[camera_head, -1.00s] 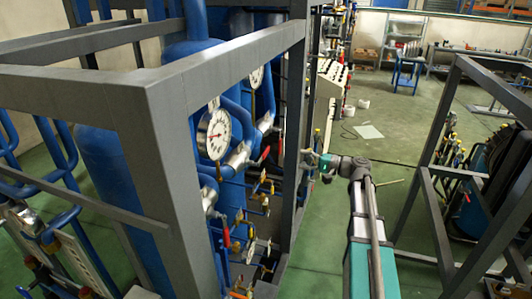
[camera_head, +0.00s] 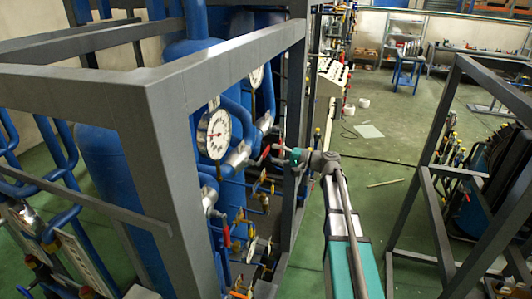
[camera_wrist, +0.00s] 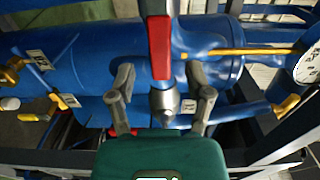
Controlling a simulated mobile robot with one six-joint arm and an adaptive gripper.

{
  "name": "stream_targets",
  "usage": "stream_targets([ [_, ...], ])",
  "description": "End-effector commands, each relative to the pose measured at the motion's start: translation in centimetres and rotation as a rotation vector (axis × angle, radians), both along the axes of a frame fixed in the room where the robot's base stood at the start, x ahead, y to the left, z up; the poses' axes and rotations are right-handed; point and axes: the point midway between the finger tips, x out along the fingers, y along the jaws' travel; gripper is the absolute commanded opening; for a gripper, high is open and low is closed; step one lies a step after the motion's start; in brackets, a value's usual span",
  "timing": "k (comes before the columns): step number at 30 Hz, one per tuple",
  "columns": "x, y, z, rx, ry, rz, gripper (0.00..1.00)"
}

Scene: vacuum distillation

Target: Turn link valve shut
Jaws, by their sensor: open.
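A valve with a red lever handle (camera_wrist: 159,48) is in the middle of the wrist view, beyond my fingertips. The lever runs up the picture from a grey fitting (camera_wrist: 163,102) on blue pipework. No label marks it as the link valve. My gripper (camera_wrist: 160,76) is open, with one finger on each side of the line of the lever and a gap to both sides. In the head view my gripper (camera_head: 284,150) reaches left through the frame, close to a red lever (camera_head: 265,153) beside the blue pipes. The fingertips are small there, and contact cannot be told.
Grey frame bars (camera_head: 230,68) stand around the blue vessels, and an upright post (camera_head: 290,190) is close to my arm. A dial gauge (camera_head: 213,133) and several yellow-handled valves are near. Another frame (camera_head: 432,215) stands right. Green floor between is open.

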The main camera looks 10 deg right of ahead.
Motion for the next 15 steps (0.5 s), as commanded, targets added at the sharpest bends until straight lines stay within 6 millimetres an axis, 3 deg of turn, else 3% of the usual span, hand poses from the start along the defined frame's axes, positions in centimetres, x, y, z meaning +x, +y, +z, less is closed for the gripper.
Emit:
stream_targets([
  [6,1.4,2.3,0.0,0.0,0.0,0.001,0.66],
  [15,2.0,3.4,0.0,0.0,0.0,0.0,0.66],
])
